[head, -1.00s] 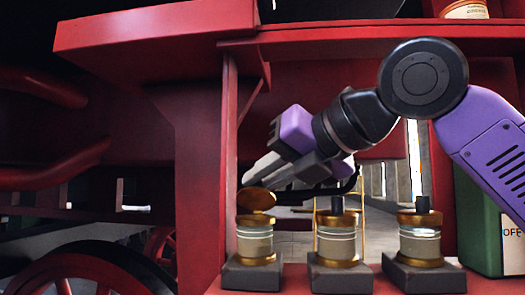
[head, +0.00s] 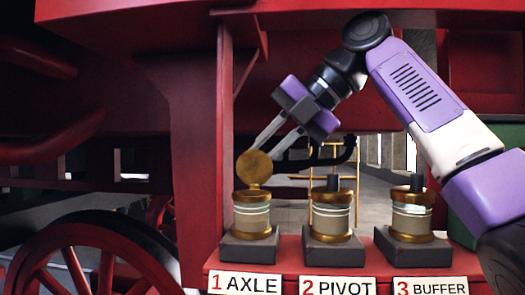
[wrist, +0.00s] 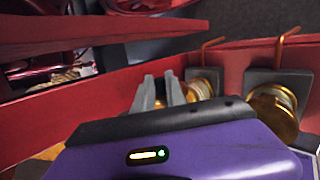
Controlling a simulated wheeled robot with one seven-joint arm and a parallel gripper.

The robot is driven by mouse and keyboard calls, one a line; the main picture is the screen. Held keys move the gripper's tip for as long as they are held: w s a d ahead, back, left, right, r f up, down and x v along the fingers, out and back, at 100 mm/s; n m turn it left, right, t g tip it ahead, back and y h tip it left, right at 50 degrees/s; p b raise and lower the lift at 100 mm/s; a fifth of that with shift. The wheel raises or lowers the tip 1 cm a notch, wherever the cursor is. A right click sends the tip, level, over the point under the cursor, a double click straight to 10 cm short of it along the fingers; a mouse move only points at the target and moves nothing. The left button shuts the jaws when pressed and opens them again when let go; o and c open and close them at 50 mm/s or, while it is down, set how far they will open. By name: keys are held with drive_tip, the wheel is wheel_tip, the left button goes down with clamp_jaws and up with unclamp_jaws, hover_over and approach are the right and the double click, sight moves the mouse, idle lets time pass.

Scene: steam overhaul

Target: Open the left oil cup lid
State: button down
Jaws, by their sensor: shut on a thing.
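The left oil cup (head: 252,214) is a glass and brass cup on a dark block, above the label "1 AXLE". Its round brass lid (head: 254,170) is tipped up steeply above the rim, its disc facing the head camera. My gripper (head: 264,153) reaches down from the upper right, with its two grey fingertips at the lid's upper right edge, shut on it. In the wrist view the fingers (wrist: 161,92) show close together, and the lid between them cannot be made out there.
The pivot cup (head: 331,214) and buffer cup (head: 411,214) stand to the right on the same red shelf (head: 290,258), dark stubs on top. A red post (head: 200,180) rises close on the left. A red beam runs overhead.

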drive_tip(key=shift+w+f+m+g, duration=0.2)
drive_tip(key=shift+w+m+g, duration=0.2)
drive_tip(key=shift+g, duration=0.2)
drive_tip(key=shift+w, duration=0.15)
idle(0.4)
drive_tip(key=c, duration=1.4)
unclamp_jaws()
drive_tip(key=shift+f, duration=0.1)
drive_tip(key=shift+o, duration=0.2)
drive_tip(key=shift+d, duration=0.1)
drive_tip(key=s+d+b, duration=0.1)
drive_tip(key=d, duration=1.1)
drive_tip(key=shift+d+r, duration=0.35)
drive_tip(key=shift+r, duration=0.1)
drive_tip(key=shift+s, duration=0.1)
